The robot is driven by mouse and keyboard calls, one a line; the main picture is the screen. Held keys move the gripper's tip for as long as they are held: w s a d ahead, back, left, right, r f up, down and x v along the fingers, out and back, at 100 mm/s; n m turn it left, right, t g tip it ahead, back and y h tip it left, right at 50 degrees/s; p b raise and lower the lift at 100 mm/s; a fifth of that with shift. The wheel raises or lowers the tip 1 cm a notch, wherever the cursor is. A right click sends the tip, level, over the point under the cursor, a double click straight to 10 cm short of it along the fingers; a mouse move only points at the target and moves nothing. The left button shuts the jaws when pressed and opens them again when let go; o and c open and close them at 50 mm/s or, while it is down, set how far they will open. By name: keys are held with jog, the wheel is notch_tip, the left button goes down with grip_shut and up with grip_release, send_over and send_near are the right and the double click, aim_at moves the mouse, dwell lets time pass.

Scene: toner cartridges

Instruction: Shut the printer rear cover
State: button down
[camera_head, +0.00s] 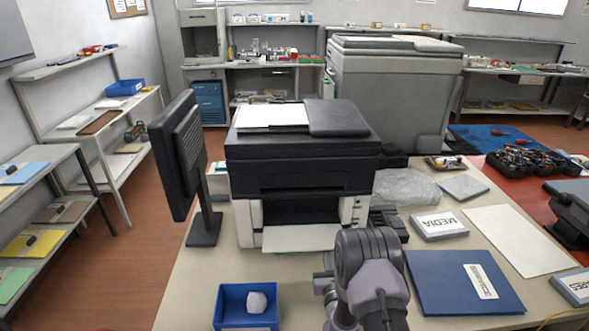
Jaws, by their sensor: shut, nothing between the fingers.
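The printer (300,160) stands on the table, with a dark upper body and pale side panels. The side facing me has a dark opening (300,209) low down. A white flap (300,238) juts out toward me below this opening; it looks like an open cover, but I cannot tell for sure that it is the rear cover. My arm (370,270) rises from the bottom of the view, in front of the printer's lower right. My gripper's fingers cannot be made out, and the arm hides part of the area right of the flap.
A monitor (178,155) stands close left of the printer. A blue bin (246,306) with a white lump is in front. A MEDIA box (437,226), a dark blue folder (463,282) and a white sheet (515,240) lie to the right. Bare table shows left of the bin.

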aim_at(328, 246)
jog(key=shift+r, duration=0.15)
jog(key=shift+r+p, duration=0.8)
jog(key=shift+r, duration=0.05)
jog(key=shift+w+r+p, duration=0.25)
jog(key=shift+r+p, duration=0.6)
jog(key=shift+r, duration=0.5)
jog(key=shift+w+r+p, duration=0.3)
jog(key=shift+r+p, duration=0.05)
jog(key=shift+r, duration=0.15)
jog(key=shift+w+r+p, duration=0.25)
jog(key=shift+r+p, duration=0.1)
jog(key=shift+r, duration=0.1)
